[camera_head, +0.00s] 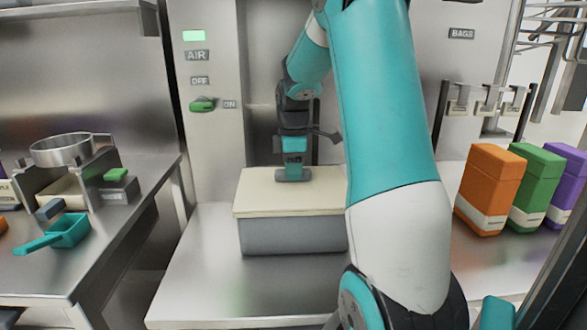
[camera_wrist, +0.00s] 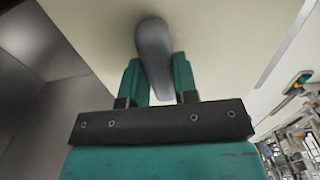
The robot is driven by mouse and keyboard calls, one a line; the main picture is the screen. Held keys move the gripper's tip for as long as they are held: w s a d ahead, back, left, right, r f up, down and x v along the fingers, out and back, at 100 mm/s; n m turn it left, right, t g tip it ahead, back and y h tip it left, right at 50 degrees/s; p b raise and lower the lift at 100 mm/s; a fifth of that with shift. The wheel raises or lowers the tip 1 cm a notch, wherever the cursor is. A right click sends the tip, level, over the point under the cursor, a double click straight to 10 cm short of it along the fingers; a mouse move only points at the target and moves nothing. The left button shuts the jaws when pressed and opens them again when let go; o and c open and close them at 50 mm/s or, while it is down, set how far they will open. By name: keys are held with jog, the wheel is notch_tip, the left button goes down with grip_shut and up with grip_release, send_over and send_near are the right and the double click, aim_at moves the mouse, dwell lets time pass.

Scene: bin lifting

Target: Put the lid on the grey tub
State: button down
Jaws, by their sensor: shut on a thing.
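The grey tub (camera_head: 292,235) stands on the steel counter in the middle of the head view. The cream lid (camera_head: 285,198) lies over the top of the tub and looks level. Its right part is hidden behind my arm. My gripper (camera_head: 292,172) points down at the lid's top. In the wrist view my gripper (camera_wrist: 158,85) has its two teal fingers on either side of the lid's grey handle (camera_wrist: 153,50), shut on it. The cream surface of the lid (camera_wrist: 90,30) fills much of that view. I cannot tell whether the lid is fully seated on the rim.
Orange (camera_head: 490,188), green (camera_head: 536,185) and purple (camera_head: 566,185) boxes stand at the right. On the left counter are a metal sieve or pan (camera_head: 68,150) and a teal scoop (camera_head: 65,232). Bare steel counter (camera_head: 205,275) lies left and front of the tub.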

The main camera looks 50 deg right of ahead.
dwell(0.4)
jog(key=shift+c, duration=1.2)
grip_release()
notch_tip(320, 180, up, 7)
jog(key=p, duration=0.7)
jog(key=shift+r, duration=0.1)
grip_shut()
